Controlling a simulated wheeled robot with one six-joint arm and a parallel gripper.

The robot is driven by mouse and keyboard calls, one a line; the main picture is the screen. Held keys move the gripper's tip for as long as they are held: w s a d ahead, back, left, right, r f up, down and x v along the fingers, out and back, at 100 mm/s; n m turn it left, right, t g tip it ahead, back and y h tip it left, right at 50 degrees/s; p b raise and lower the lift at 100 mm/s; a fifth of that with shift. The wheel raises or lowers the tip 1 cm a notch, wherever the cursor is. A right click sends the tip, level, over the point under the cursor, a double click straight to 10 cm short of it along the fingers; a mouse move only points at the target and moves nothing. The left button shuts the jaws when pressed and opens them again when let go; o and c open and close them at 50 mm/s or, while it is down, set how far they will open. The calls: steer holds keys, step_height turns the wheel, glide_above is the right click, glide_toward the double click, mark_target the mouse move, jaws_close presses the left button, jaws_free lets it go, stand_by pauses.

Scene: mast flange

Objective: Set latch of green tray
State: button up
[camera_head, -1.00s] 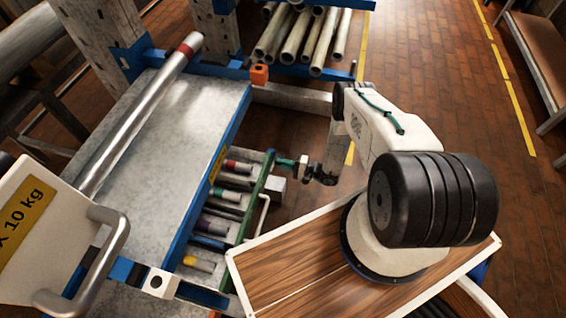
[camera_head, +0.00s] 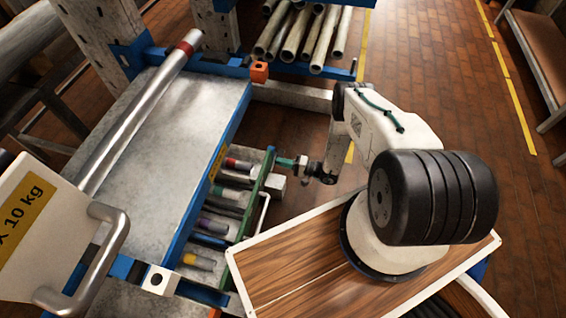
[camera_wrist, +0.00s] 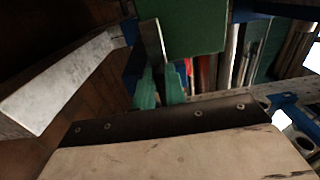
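The green tray (camera_head: 257,197) juts from the blue-framed shelf unit, its green end panel on the side facing my base. In the wrist view its green face (camera_wrist: 195,28) is at the top. My gripper (camera_head: 285,162) is beside the tray's far end, with teal fingers pointing left toward it. In the wrist view the fingers (camera_wrist: 160,88) are close together, near a thin grey metal piece (camera_wrist: 152,40) beside the green face. I cannot tell whether this piece is the latch or whether the fingers touch or grip it.
A grey block (camera_head: 273,184) and a white bar handle (camera_head: 263,214) stick out from the tray front. Coloured-ended rods lie inside the tray. A grey shelf top (camera_head: 185,125) is to the left. Brick floor (camera_head: 425,90) is open at the upper right.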

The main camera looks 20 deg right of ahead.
steer(key=o, duration=0.4)
steer(key=shift+w+a, duration=0.2)
steer(key=shift+a, duration=0.1)
steer(key=shift+c, duration=0.2)
steer(key=shift+d, duration=0.1)
steer(key=shift+s+d, duration=0.1)
steer(key=v, duration=0.7)
steer(key=shift+s+d, duration=0.2)
